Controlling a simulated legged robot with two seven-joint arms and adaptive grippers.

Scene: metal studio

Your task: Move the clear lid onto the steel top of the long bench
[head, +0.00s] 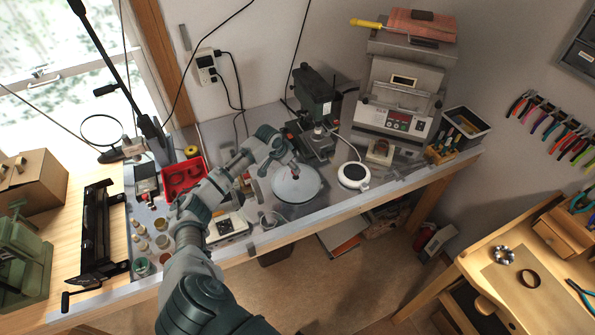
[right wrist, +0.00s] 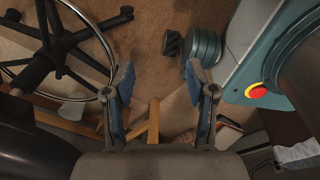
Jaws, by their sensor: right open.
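The clear lid (head: 298,186) is a round, pale, see-through disc near the middle of the long bench in the head view. It seems to lie over a round vessel, whose shape below is unclear. The steel top (head: 331,198) of the bench is grey and runs around it. My left gripper (head: 287,160) is at the lid's far edge, its fingers close to the lid; whether they touch it or are shut is unclear. My right gripper (right wrist: 166,96) is open and empty above the floor in the right wrist view; it is not in the head view.
A white round device (head: 353,175) stands right of the lid, with a dark green machine (head: 314,100) behind. Bare steel shows along the front right edge.

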